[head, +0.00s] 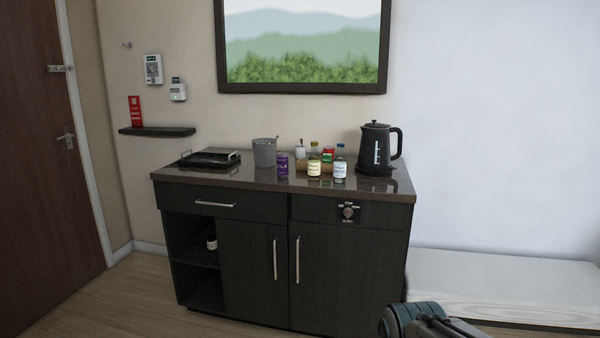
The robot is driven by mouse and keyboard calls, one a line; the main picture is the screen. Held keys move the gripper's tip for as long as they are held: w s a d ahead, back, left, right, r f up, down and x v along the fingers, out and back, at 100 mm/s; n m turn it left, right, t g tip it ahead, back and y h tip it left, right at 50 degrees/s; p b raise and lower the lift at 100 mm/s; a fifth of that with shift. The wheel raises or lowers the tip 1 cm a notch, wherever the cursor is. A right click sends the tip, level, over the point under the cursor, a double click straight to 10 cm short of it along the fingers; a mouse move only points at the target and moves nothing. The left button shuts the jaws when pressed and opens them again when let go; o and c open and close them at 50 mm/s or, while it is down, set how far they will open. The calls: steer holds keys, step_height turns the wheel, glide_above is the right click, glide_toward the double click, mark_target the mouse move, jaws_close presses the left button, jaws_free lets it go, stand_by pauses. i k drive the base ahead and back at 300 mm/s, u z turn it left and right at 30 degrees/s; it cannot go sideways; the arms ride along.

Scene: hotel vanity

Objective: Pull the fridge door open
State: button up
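The dark vanity cabinet (250,206) has two closed doors side by side. The left door (248,285) has a vertical silver bar handle (275,258) near its right edge. The right door (345,280) has a matching vertical handle (297,260) near its left edge. No label shows which door belongs to the fridge, and its inside is hidden. Part of my arm shows at the bottom right, in front of the cabinet's right side. My gripper's fingers cannot be made out.
A drawer (222,203) and a panel with a small knob (348,211) sit above the doors. Open shelves (195,250) are at left. A kettle (377,148), bottles, an ice bucket (265,153) and a tray (210,159) stand on top. Floor shows at lower left; a low pale bench (500,280) is at right.

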mark_target(342, 279)
steer(key=u, duration=0.2)
steer(key=i, duration=1.35)
steer(key=z, duration=0.25)
